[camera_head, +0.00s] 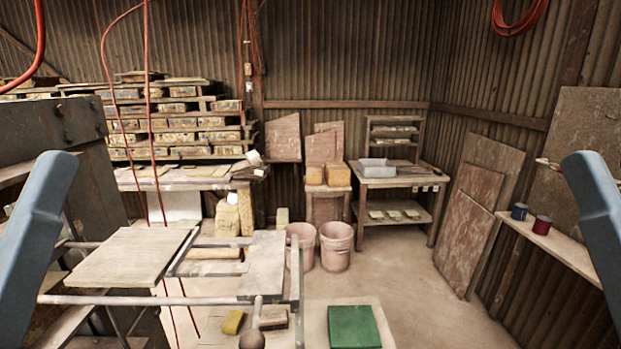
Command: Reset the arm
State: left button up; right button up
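My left arm, a blue-grey link, rises along the left edge of the head view. My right arm, a similar blue-grey link, shows along the right edge. Neither gripper is in the picture, so I cannot see whether either holds anything. Both visible links stand apart from the objects around the press. The tile press has a wooden board (132,256) and a smaller plank (262,266) on metal rails at the lower left.
A green block (354,327) lies on a pale board at bottom centre, near a yellow sponge-like piece (233,321). Two buckets (336,247) stand behind. A shelf (550,241) at right holds two cans. Floor at centre right is clear.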

pick_arm(q)
notch_tip(320, 180, up, 30)
jog(key=p, duration=2.7)
pick_arm(e)
notch_tip(320, 180, up, 30)
pick_arm(q)
notch_tip(320, 180, down, 38)
jog(key=b, duration=3.7)
jog(key=shift+r+b, duration=0.2)
jog(key=shift+b, duration=0.1)
pick_arm(e)
notch_tip(320, 180, down, 38)
jog(key=shift+r, duration=0.2)
pick_arm(q)
notch_tip(320, 180, up, 38)
jog(key=p, duration=3.7)
jog(key=shift+f+p, duration=0.2)
jog(key=shift+p, duration=0.15)
pick_arm(e)
notch_tip(320, 180, up, 38)
jog(key=shift+f, duration=0.2)
